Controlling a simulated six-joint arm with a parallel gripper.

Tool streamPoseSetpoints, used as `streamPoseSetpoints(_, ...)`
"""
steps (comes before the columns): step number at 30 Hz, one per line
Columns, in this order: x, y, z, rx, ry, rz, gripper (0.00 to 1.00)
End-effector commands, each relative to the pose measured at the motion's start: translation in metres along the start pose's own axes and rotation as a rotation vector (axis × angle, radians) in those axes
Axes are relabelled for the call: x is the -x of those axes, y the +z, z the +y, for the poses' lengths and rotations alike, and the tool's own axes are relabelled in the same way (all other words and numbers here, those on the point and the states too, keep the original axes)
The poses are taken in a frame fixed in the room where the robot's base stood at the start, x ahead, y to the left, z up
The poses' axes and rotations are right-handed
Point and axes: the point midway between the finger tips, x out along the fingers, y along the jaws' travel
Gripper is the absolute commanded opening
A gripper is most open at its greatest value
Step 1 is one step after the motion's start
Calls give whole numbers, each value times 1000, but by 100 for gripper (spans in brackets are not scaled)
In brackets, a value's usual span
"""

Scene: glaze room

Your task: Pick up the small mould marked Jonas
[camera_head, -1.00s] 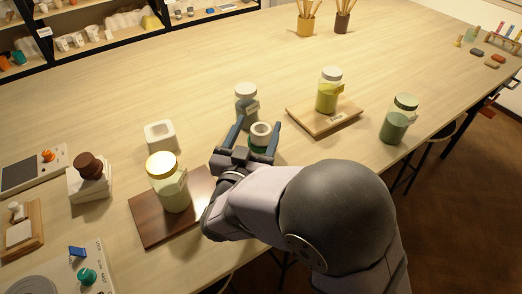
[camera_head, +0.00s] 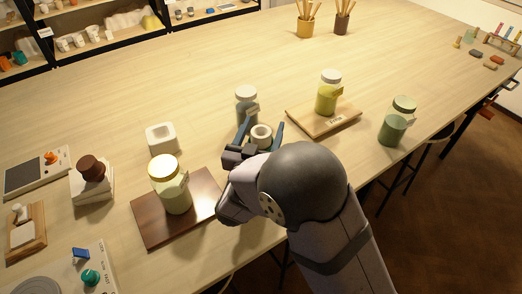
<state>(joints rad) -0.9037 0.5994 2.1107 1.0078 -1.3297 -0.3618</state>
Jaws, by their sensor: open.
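A white square block with a hollow in its top (camera_head: 162,138), which looks like a small mould, stands on the table left of the middle. A small pale round piece with an open top (camera_head: 261,135) stands between my fingers. No name is readable on either, so I cannot tell which is marked Jonas. My gripper (camera_head: 263,123) is open, with one finger on each side of the round piece. I cannot tell whether they touch it. My gripper and arm hide the round piece's lower part.
A white-lidded jar (camera_head: 246,101) stands just behind my gripper. A yellow-lidded jar (camera_head: 171,190) stands on a dark board (camera_head: 150,225) to the left. A yellow jar (camera_head: 326,98) on a light board (camera_head: 301,117) and a green jar (camera_head: 393,129) are right. The table's back middle is clear.

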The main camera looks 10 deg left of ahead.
Motion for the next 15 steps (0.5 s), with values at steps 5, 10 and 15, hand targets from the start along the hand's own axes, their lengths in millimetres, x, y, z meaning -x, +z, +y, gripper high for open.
streamPoseSetpoints(5,-18,-1,0,0,0,-1,63)
streamPoseSetpoints(10,-21,0,0,0,-1,0,63)
streamPoseSetpoints(15,-21,0,0,0,-1,0,56)
